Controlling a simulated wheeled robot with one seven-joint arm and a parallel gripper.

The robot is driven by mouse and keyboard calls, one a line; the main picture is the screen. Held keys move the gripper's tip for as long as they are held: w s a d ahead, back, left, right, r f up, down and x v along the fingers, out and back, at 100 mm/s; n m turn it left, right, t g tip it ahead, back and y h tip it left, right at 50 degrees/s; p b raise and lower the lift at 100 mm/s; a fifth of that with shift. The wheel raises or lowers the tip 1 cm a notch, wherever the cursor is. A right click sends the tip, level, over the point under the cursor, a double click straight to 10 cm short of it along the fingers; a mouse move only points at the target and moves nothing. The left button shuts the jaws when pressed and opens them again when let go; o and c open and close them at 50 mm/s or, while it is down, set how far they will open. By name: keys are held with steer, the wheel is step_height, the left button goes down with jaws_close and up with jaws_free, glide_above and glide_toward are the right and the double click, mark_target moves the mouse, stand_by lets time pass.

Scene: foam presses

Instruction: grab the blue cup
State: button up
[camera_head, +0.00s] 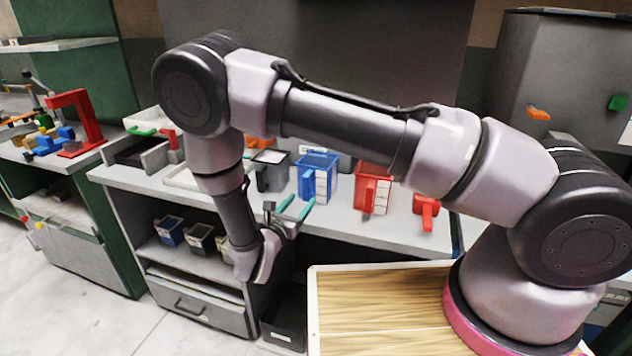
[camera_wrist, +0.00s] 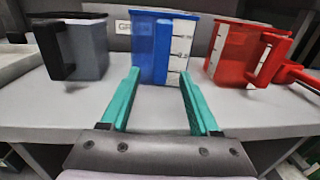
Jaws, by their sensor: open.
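The blue cup (camera_head: 315,178) is a square blue container with a white scale strip, standing upright on the grey counter between a grey cup and a red cup. In the wrist view the blue cup (camera_wrist: 153,48) stands straight ahead, beyond the fingertips. My gripper (camera_head: 297,208) has two green fingers and is in front of the cup, near the counter's front edge. In the wrist view my gripper (camera_wrist: 160,75) is open, with nothing between its fingers. The cup's base is partly hidden behind the left finger.
The grey cup (camera_wrist: 84,48) with a black handle stands left of the blue cup, and the red cup (camera_wrist: 240,52) stands to its right. A red tool (camera_head: 426,209) lies farther right. The counter (camera_wrist: 62,104) is bare in front of the cups. Small bins (camera_head: 170,232) fill a lower shelf.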

mark_target(305, 196)
steer(key=x, duration=0.4)
steer(key=shift+f, duration=0.25)
jaws_close()
steer(key=shift+r, duration=0.1)
